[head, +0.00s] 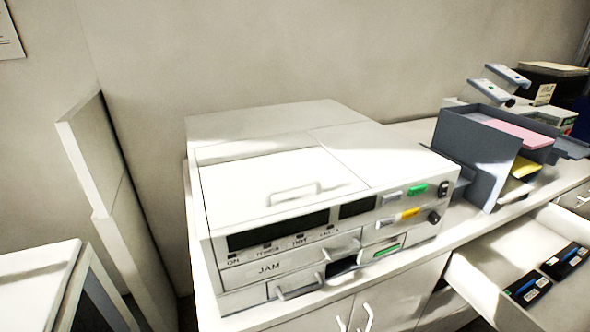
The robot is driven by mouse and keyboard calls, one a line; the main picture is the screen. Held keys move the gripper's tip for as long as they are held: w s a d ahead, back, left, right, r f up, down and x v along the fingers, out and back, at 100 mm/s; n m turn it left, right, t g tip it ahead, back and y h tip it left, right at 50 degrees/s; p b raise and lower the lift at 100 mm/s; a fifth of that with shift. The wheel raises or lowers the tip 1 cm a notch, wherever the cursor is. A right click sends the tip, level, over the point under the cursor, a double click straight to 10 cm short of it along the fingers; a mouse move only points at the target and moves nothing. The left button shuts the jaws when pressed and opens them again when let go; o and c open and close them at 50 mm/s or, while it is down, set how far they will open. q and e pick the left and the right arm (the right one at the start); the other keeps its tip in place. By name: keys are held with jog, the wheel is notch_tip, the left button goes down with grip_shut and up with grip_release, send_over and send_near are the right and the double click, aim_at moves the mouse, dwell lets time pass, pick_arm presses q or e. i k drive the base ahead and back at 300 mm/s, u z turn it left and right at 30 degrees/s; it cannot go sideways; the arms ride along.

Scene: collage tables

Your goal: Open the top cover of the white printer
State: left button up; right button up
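The white printer (230,268) stands on a white cabinet in the middle of the head view. Its top cover (250,185) lies flat and closed, with a pale bar handle (294,193) near its front edge. The front has dark display strips, a green button, a yellow button, a black knob and a drawer marked JAM. Neither of my grippers shows in this view.
An open drawer (478,288) at the lower right holds dark cartridges (528,287). A dark grey paper organizer (478,153) with pink and yellow sheets stands right of the printer. A white panel (92,160) and a white table (35,285) are at the left.

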aim_at(245, 191)
jog(key=k, duration=0.5)
jog(key=z, duration=2.1)
jog(key=i, duration=1.6)
jog(key=u, duration=2.15)
